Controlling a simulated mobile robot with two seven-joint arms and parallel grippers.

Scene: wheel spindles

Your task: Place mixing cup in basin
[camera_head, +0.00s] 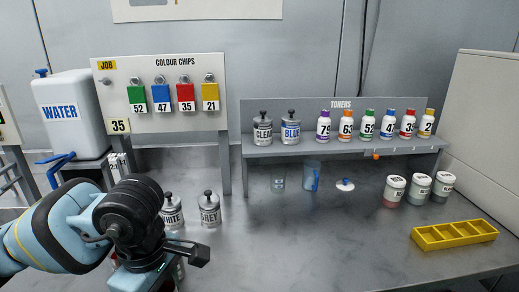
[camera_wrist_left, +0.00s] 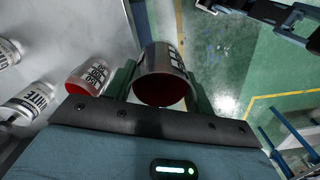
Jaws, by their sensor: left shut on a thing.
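My left gripper (camera_wrist_left: 160,92) is shut on a cup (camera_wrist_left: 158,60), which I take to be the mixing cup. It is grey-walled with dark marks on its side and dark red inside, and sits between the two fingers in the left wrist view. In the head view my left gripper is low at the left, and its own wrist mostly hides the fingers and cup. I cannot make out a basin in either view. My right gripper is not identifiable in either view.
A water tank (camera_head: 72,108) is at left.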

